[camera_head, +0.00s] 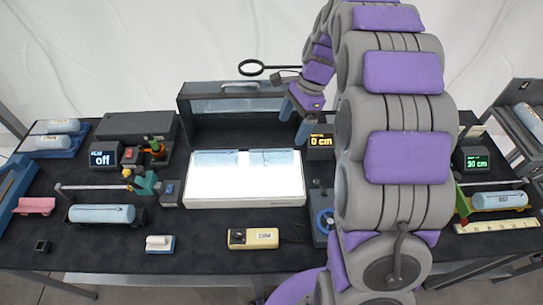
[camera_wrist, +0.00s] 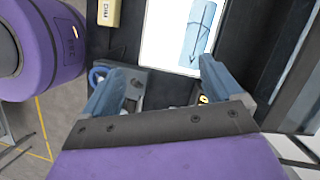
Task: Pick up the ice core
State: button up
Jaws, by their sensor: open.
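Several pale blue ice cores show in the head view; which one is meant I cannot tell. One core (camera_head: 102,213) lies in a dark holder at the left front. Another core (camera_head: 499,200) lies on a yellow-edged stand at the right. Flat pale blue pieces (camera_head: 216,158) lie on the white light box (camera_head: 245,190); one piece with dark lines (camera_wrist: 199,28) also shows in the wrist view. My gripper (camera_head: 297,120) is open and empty, pointing down above the table, by the light box's right back corner. Its fingers (camera_wrist: 158,78) are apart with no core between them.
More cores (camera_head: 57,127) lie in a blue tray at the back left. A dark open case (camera_head: 188,105) stands behind the light box. A yellow device (camera_head: 253,238) lies at the front. A rack (camera_head: 512,125) stands at far right.

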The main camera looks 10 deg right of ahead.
jog(key=w+d+f+m+y, duration=0.1)
jog(key=w+d+f+m, duration=0.2)
jog(key=w, duration=0.4)
jog(key=m+b, duration=0.1)
send_over(276, 150)
jog(key=d, duration=0.3)
jog(key=f, duration=0.7)
jog(key=shift+w+d, duration=0.2)
jog(key=shift+w, duration=0.1)
jog(key=x, duration=0.3)
jog(key=b+x, duration=0.1)
jog(key=x, duration=0.2)
jog(key=shift+w+a+r, duration=0.1)
jog(key=shift+w+a, duration=0.05)
jog(key=shift+a, duration=0.3)
jog(key=f, duration=0.2)
jog(key=f+b, duration=0.1)
jog(key=f, duration=0.1)
jog(key=shift+s+a, duration=0.25)
jog(key=shift+a+f+b, duration=0.25)
jog(key=shift+f+b, duration=0.05)
jog(key=shift+f, duration=0.1)
jog(key=shift+a+r, duration=0.1)
jog(key=shift+a, duration=0.05)
jog(key=shift+c, duration=0.8)
jog(key=c, duration=1.3)
